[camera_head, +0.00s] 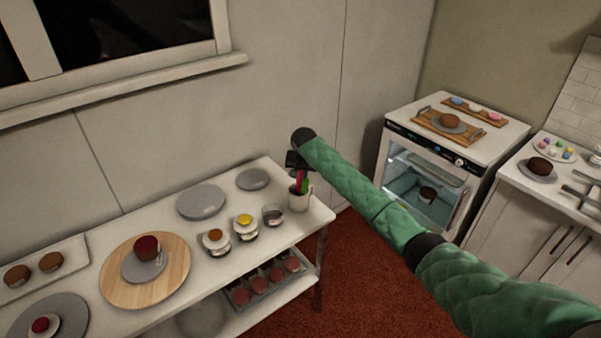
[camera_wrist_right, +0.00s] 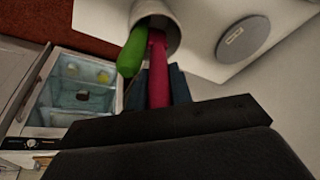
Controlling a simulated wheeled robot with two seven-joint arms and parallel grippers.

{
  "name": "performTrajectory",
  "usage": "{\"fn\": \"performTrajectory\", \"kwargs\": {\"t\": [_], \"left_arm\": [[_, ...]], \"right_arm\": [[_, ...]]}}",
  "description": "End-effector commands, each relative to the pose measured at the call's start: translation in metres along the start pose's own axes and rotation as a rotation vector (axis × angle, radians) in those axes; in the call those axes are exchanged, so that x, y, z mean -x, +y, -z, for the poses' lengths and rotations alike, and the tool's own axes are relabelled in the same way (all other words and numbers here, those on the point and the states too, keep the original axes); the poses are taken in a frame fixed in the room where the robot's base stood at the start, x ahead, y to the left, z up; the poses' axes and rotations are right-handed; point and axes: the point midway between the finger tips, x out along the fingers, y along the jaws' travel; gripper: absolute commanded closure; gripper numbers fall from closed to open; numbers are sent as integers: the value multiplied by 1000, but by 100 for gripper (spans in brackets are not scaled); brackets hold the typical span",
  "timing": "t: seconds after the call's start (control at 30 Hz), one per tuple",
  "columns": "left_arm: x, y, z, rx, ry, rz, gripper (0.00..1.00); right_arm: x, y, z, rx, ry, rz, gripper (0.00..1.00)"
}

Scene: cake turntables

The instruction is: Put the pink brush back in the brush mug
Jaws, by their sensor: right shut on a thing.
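The brush mug (camera_head: 299,200) is a white cup at the right end of the long white table. A green brush (camera_wrist_right: 131,52) stands in it, tilted. My right gripper (camera_head: 298,165) is directly above the mug, shut on the pink brush (camera_wrist_right: 157,78). The pink brush points down to the mug (camera_wrist_right: 170,14), and its far end appears inside the mouth, beside the green brush. How deep it sits is hidden. My left gripper is not in view.
A wooden board (camera_head: 172,279) holds a cake on a turntable. A glass-doored oven (camera_head: 425,190) stands to the right, past the red carpet (camera_head: 350,280).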

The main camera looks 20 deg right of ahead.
Motion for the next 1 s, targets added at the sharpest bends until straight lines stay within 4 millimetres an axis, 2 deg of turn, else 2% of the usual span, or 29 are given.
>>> {"fn": "performTrajectory", "kwargs": {"t": [0.47,1.0], "left_arm": [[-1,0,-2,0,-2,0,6],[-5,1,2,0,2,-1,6]], "right_arm": [[-2,0,-1,0,-1,-1,100],[-18,2,-6,1,-1,0,100]]}}
